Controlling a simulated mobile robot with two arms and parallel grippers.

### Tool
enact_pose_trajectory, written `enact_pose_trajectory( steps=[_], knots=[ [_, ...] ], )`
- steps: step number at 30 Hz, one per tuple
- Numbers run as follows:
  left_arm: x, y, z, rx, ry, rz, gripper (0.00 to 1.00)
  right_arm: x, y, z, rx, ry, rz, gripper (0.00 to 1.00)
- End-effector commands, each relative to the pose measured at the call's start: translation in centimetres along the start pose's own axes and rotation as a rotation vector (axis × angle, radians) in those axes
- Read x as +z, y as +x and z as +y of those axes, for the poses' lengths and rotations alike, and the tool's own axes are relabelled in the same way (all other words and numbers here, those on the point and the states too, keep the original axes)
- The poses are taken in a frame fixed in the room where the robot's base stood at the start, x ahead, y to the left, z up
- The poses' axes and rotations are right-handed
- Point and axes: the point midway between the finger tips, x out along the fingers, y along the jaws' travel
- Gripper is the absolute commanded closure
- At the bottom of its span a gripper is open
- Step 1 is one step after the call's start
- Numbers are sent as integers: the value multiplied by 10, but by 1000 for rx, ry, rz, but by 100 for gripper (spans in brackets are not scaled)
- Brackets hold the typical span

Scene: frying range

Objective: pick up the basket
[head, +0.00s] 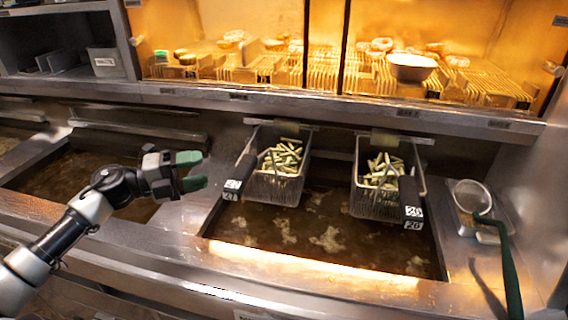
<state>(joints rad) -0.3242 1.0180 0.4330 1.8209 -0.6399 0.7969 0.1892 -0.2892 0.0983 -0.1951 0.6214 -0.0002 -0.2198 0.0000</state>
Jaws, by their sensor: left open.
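Two wire fry baskets hang side by side at the back of the fryer vat, each filled with green-and-pale cut sticks. The left basket (276,187) has a dark handle (240,172) with a number tag at its left front. The right basket (377,204) has a dark handle (409,190) tagged 20 at its right front. My left gripper (197,171), with green fingertips, is open and empty. In the picture it is left of the left basket's handle, apart from it, over the metal divider between vats. My right gripper is out of view.
Dark oil (310,232) with foam patches fills the vat below the baskets. A strainer (472,196) with a long green handle stands at the right. A lit warming shelf holding food and a white bowl (411,67) is behind. Another oil vat lies left, under my arm.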

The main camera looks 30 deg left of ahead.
Motion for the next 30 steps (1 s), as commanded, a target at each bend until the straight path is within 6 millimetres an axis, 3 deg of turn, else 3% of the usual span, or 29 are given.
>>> enact_pose_trajectory(
  steps=[9, 17, 22, 30],
  knots=[
    [0, 42, -3, -2, 1, 2, 45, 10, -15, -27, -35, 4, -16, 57],
    [-1, 59, -3, -2, -1, 1, 45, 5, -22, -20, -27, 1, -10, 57],
    [-5, 84, -8, -5, -2, 2, 45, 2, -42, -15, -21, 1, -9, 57],
    [-5, 105, -1, -1, 0, 1, 45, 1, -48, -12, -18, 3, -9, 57]
  ],
)
